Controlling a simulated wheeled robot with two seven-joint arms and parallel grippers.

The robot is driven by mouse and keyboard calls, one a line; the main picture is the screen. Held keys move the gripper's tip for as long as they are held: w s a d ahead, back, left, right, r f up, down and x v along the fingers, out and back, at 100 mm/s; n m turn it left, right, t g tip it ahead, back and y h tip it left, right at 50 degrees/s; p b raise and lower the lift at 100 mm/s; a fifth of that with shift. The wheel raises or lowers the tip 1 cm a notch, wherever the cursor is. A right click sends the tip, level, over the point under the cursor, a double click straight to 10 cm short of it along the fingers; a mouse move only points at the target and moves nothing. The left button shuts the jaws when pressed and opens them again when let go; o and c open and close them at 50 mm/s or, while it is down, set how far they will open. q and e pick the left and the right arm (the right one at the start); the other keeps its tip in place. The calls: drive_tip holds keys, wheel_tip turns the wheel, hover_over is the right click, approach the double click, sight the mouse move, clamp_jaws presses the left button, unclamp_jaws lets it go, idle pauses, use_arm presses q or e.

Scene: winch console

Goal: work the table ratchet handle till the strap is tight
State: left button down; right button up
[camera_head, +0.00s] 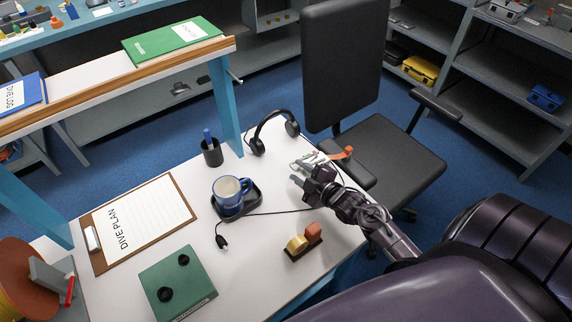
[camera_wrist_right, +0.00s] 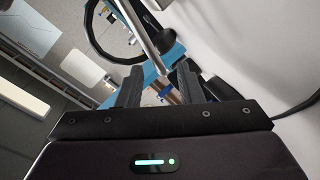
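My right gripper (camera_head: 308,168) is at the far right corner of the white table, beside a small pale metal ratchet (camera_head: 312,159). A short orange strap (camera_head: 342,153) shows just right of the ratchet. In the right wrist view my gripper's two dark fingers (camera_wrist_right: 160,88) stand apart. A silver bar (camera_wrist_right: 142,28), which looks like the ratchet handle, runs down toward the gap between them. Whether the fingers touch it I cannot tell. The gripper hides part of the ratchet, so the strap's tightness cannot be seen. My left gripper is not in view.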

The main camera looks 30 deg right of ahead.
drive_tip(key=shift+x, duration=2.2)
clamp_jaws()
